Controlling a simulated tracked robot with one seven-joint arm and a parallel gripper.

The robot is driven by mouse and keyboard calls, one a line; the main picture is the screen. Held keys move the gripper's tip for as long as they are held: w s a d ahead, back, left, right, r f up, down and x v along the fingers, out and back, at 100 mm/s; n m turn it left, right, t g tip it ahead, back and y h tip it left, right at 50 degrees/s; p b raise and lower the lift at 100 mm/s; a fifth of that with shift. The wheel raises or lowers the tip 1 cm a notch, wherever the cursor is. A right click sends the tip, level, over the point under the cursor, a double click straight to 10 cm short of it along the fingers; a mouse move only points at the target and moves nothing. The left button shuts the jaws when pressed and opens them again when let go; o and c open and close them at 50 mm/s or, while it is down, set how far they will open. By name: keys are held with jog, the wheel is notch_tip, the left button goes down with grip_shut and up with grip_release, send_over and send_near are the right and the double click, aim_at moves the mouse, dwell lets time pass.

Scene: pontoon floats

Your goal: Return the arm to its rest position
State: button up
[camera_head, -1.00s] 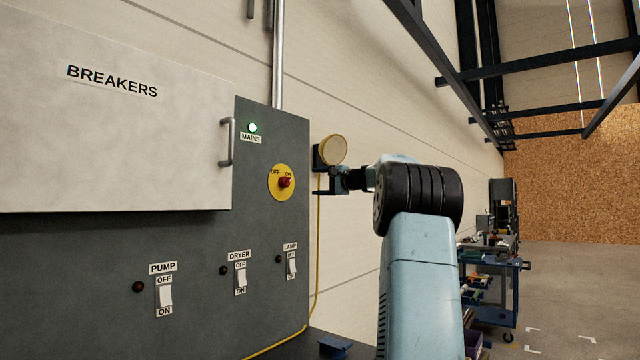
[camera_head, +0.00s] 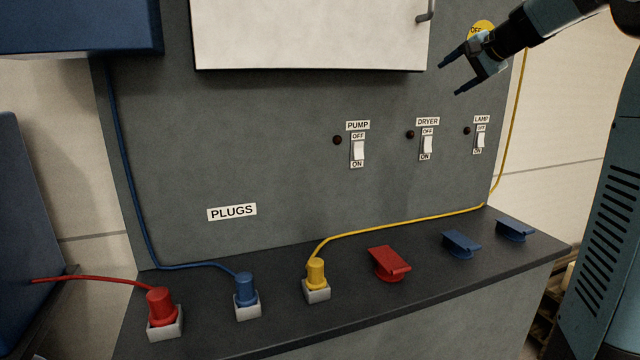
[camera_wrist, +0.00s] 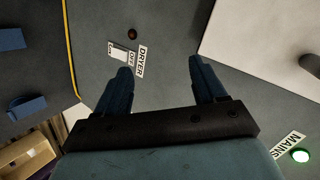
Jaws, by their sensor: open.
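My gripper (camera_head: 452,77) is at the upper right of the head view, in front of the grey panel and right of the white breaker door (camera_head: 315,30). Its two fingers are apart with nothing between them. In the wrist view the open fingers (camera_wrist: 158,85) point at the panel, with the DRYER switch (camera_wrist: 122,52) beyond the left finger. My arm comes in from the upper right. The yellow mains switch plate (camera_head: 482,27) is partly hidden behind my gripper.
A dark ledge (camera_head: 400,300) below the panel carries a red plug (camera_head: 160,307), a blue plug (camera_head: 246,290), a yellow plug (camera_head: 316,273) and several capped sockets. The PUMP (camera_head: 357,150) and LAMP (camera_head: 481,139) switches are on the panel. A yellow cable (camera_head: 420,219) runs along the ledge.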

jog(key=s+a+f+n+g+h, duration=0.1)
jog(key=s+a+f, duration=0.2)
jog(key=s+a, duration=0.15)
jog(key=s+a+f+n+g, duration=0.1)
jog(key=s+a+f, duration=0.2)
jog(key=s, duration=0.2)
jog(key=s+f+n+g+h, duration=0.1)
jog(key=s+f+n, duration=0.1)
jog(key=s+f, duration=0.4)
jog(key=s+a+f+n+g+h, duration=0.1)
jog(key=s+f, duration=0.5)
jog(key=s, duration=0.6)
jog(key=s+a+f+n+g+h, duration=0.1)
jog(key=s+f+n+h, duration=0.1)
jog(key=s+f, duration=0.4)
jog(key=s+n, duration=0.1)
jog(key=s, duration=0.2)
jog(key=shift+s+f+n, duration=0.2)
jog(key=shift+s+n, duration=0.1)
jog(key=shift+n, duration=0.1)
jog(key=shift+a, duration=0.1)
